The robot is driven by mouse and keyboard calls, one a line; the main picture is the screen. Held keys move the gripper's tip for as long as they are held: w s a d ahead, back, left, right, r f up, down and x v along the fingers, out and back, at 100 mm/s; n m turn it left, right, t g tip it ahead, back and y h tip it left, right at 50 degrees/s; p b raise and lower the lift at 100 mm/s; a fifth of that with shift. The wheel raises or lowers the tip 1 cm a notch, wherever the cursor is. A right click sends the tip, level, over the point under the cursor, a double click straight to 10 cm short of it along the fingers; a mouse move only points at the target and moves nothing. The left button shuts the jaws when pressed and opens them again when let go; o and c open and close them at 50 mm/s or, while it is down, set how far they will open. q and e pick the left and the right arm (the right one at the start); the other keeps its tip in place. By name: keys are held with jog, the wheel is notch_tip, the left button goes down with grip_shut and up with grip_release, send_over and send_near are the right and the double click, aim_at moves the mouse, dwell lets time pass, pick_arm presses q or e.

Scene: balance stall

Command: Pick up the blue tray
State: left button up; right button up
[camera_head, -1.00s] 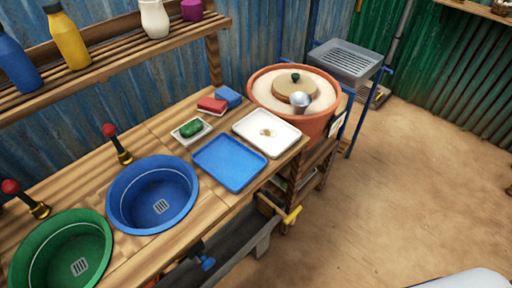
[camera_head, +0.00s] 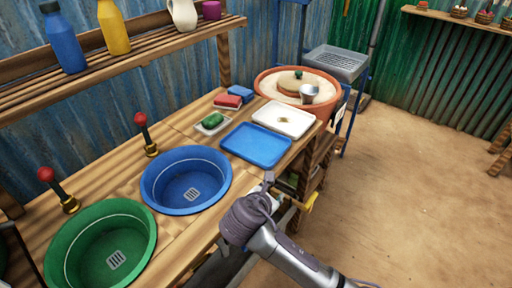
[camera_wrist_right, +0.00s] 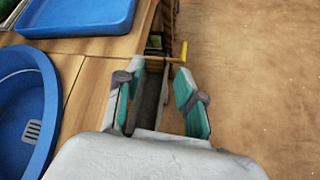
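The blue tray (camera_head: 256,145) lies flat on the wooden counter, to the right of the blue basin and in front of the white tray. In the right wrist view the blue tray (camera_wrist_right: 78,16) shows in part at the upper left. My right gripper (camera_head: 268,182) is just off the counter's front edge, nearer than the tray and apart from it. In the right wrist view its two teal-padded fingers (camera_wrist_right: 158,100) stand apart with nothing between them. My left gripper is in neither current view.
A blue basin (camera_head: 214,200) and a green basin (camera_head: 72,262) are set in the counter. A white tray (camera_head: 298,122), a soap dish (camera_head: 203,130) and a clay pot (camera_head: 264,84) stand near the blue tray. A yellow tap handle (camera_wrist_right: 176,59) sits below the counter edge. Open floor lies right.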

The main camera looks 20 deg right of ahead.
jog(key=w+r+n+t+h, duration=0.2)
jog(key=w+r+n, duration=0.2)
jog(key=w+r, duration=0.15)
send_near(283, 152)
jog(key=x, duration=0.3)
jog(key=shift+w+d+r+b, duration=0.15)
jog(key=shift+w+r+b, duration=0.15)
jog(key=shift+w, duration=0.1)
jog(key=shift+f+b+x, duration=0.15)
jog(key=shift+x, duration=1.4)
jog(key=shift+f+b+x, duration=0.15)
jog(key=shift+f+x, duration=0.05)
jog(key=shift+x, duration=1.35)
pick_arm(q)
jog(key=shift+s+a+f, duration=0.55)
jog(key=shift+f, duration=0.1)
pick_arm(e)
jog(key=shift+s, duration=0.15)
grip_shut()
jog(key=shift+r, duration=0.1)
